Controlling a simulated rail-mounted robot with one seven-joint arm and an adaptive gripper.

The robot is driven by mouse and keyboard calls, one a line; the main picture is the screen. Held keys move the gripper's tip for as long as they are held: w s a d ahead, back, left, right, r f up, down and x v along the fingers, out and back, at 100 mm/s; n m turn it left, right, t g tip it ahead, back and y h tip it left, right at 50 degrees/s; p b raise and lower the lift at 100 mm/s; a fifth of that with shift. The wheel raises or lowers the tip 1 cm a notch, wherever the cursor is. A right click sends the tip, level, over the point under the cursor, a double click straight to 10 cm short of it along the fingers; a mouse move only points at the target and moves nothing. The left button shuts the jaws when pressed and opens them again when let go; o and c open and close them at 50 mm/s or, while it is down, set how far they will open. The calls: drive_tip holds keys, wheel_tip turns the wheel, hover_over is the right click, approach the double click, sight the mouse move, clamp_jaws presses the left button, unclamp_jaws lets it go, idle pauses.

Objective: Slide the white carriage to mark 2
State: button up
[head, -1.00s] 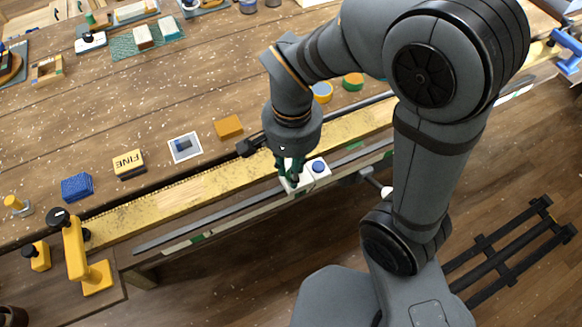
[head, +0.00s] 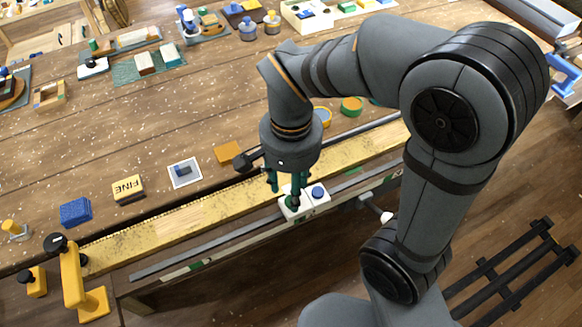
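The white carriage (head: 319,198) sits on the long rail along the front edge of the bench. A round blue button (head: 317,192) is on its top right. Part of its left top is hidden by a finger. My gripper (head: 284,190) points down over the left end of the carriage. Its dark green fingers are spread, one left of the carriage and one in front of its left part. I cannot tell whether a finger touches it. Mark 2 cannot be made out; the rail's markings are too small to read.
A yellow strip (head: 190,210) runs behind the rail (head: 200,242). A black clamp-like part (head: 243,160) stands near it. A yellow lever post (head: 72,275) stands at the left end. A FINE block (head: 128,188) and a blue block (head: 76,211) lie on the bench.

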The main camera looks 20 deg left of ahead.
sight(287, 202)
wheel_tip(287, 202, up, 9)
drive_tip(key=shift+f, duration=0.2)
drive_tip(key=shift+f, duration=0.1)
idle(0.4)
wheel_tip(287, 202, down, 12)
drive_tip(key=shift+r, duration=0.2)
drive_tip(key=shift+s+f, duration=0.1)
drive_tip(key=shift+f, duration=0.05)
drive_tip(key=shift+s+a, duration=0.3)
drive_tip(key=shift+a, duration=0.15)
drive_tip(key=shift+r, duration=0.2)
